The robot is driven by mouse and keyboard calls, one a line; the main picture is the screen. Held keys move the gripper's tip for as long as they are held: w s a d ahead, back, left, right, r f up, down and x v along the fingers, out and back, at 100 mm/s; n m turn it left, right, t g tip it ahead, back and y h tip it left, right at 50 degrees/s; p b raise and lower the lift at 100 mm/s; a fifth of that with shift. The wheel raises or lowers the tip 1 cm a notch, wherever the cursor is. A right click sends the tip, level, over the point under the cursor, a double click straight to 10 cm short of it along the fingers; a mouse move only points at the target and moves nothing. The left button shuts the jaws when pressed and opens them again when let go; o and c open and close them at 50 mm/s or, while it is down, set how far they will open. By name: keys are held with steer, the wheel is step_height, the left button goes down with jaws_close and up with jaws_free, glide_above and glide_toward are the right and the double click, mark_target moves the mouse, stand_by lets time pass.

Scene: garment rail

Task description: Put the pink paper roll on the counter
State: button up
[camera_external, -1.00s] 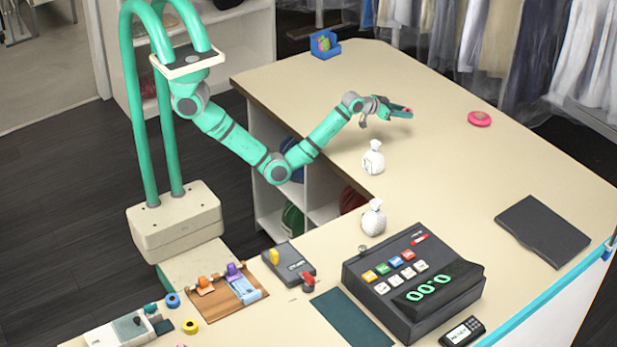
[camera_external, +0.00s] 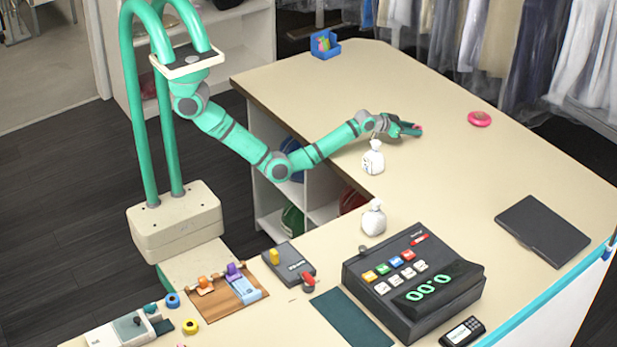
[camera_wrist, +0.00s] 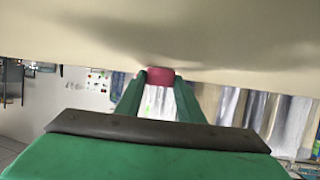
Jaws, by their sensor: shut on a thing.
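The pink paper roll (camera_wrist: 160,75) is between the two green fingertips of my gripper (camera_wrist: 160,80) in the wrist view, and the jaws are shut on it. In the external view only a small pink bit of the roll (camera_external: 418,131) shows at the tips of my gripper (camera_external: 412,130). My gripper is low over the counter (camera_external: 460,190), beyond the upper white bag. In the wrist view the roll lies right at the counter surface (camera_wrist: 160,30); I cannot tell whether it touches.
A round pink-red object (camera_external: 479,118) lies to the right of my gripper. A tied white bag (camera_external: 373,158) is close below my forearm, and another (camera_external: 374,218) stands nearer the cash register (camera_external: 412,283). A dark flat pad (camera_external: 542,231) lies at right. The counter's middle is clear.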

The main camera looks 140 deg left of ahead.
steer(key=shift+f, duration=0.1)
steer(key=o, duration=1)
steer(key=shift+o, duration=0.6)
steer(key=v, duration=1.2)
